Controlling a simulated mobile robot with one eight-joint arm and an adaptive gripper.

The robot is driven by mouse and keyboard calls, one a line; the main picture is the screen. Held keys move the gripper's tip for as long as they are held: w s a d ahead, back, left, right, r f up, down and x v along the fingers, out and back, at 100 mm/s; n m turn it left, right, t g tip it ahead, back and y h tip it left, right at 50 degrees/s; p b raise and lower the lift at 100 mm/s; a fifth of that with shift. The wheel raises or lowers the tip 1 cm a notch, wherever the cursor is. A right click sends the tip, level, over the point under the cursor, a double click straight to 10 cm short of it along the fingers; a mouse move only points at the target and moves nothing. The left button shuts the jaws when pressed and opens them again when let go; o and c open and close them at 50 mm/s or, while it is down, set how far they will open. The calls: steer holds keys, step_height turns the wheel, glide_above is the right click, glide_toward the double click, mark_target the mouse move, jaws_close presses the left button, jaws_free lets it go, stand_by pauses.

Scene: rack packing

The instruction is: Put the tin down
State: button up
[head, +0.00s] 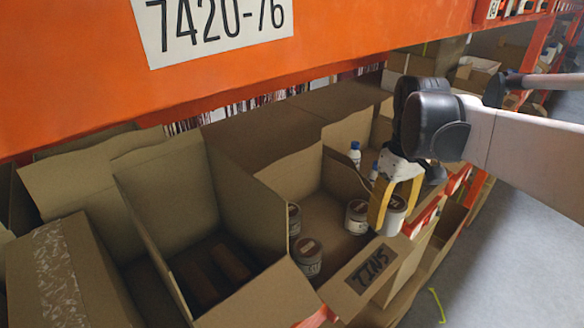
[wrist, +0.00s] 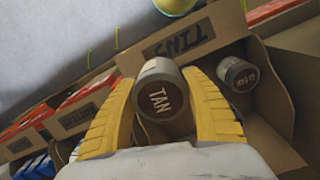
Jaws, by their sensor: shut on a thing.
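My gripper (head: 402,204) has yellow fingers and is shut on a tin. The held tin (wrist: 161,100) has a brown lid marked TAN and sits between both fingers in the wrist view. In the head view this tin (head: 396,211) is at the right side of the cardboard box labelled TINS (head: 372,268), near its front flap. Several other tins stand in that box, among them a tin at the front (head: 308,258) and one beside the held tin (head: 357,217). Whether the held tin touches the box floor I cannot tell.
Left of the tins box is an open box with dark brown items (head: 212,272). A box with blue-capped bottles (head: 355,153) stands to the right, behind my gripper. An orange shelf beam (head: 330,30) crosses above. The tins box has bare floor at its back.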

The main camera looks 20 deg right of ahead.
steer(key=shift+s+d+r+m, duration=0.2)
steer(key=shift+s+d+m, duration=0.05)
steer(key=shift+m, duration=0.05)
steer(key=shift+r+m, duration=0.1)
steer(key=shift+m, duration=0.4)
steer(key=m, duration=0.4)
steer(key=shift+s, duration=0.1)
steer(key=m, duration=0.5)
steer(key=shift+r, duration=0.1)
steer(key=m, duration=0.5)
steer(key=shift+a+m+p, duration=0.15)
steer(key=shift+m+p, duration=0.15)
steer(key=shift+w+a+f, duration=0.2)
steer(key=shift+a, duration=0.05)
steer(key=w+a+f, duration=0.2)
steer(key=w+a+f+p, duration=0.1)
steer(key=w+a+f, duration=0.1)
steer(key=w+a, duration=0.1)
steer(key=w+a+f, duration=0.2)
steer(key=a, duration=0.1)
steer(key=shift+w+f, duration=0.2)
steer(key=shift+f, duration=0.05)
step_height(320, 180, down, 4)
steer(key=shift+f+p, duration=0.1)
steer(key=shift+p, duration=0.25)
